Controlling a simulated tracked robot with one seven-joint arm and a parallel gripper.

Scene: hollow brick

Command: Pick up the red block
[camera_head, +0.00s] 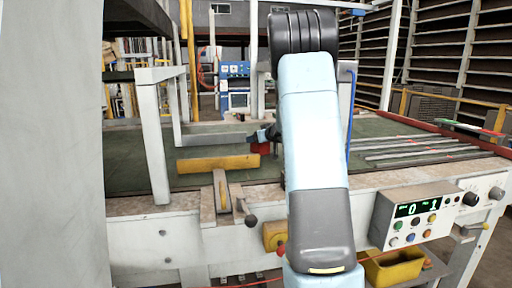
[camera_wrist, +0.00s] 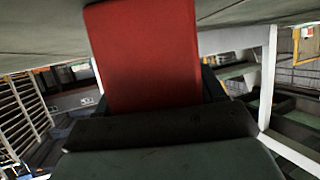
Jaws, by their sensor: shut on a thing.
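The red block (camera_head: 261,148) shows as a small patch above the green table (camera_head: 130,165) in the head view, left of my pale blue arm. My gripper (camera_head: 262,136) is dark, sits right at the block's top and is shut on it. In the wrist view the red block (camera_wrist: 145,55) fills the top middle, directly against the dark gripper parts (camera_wrist: 160,128). My fingertips are not clearly seen there. I cannot tell whether the block touches the table or is clear of it.
A yellow bar (camera_head: 218,163) lies on the table just left of the block. A white post (camera_head: 155,135) stands further left. A control box (camera_head: 415,215) with buttons is at the front right edge. Metal strips (camera_head: 415,150) lie on the table's right side.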

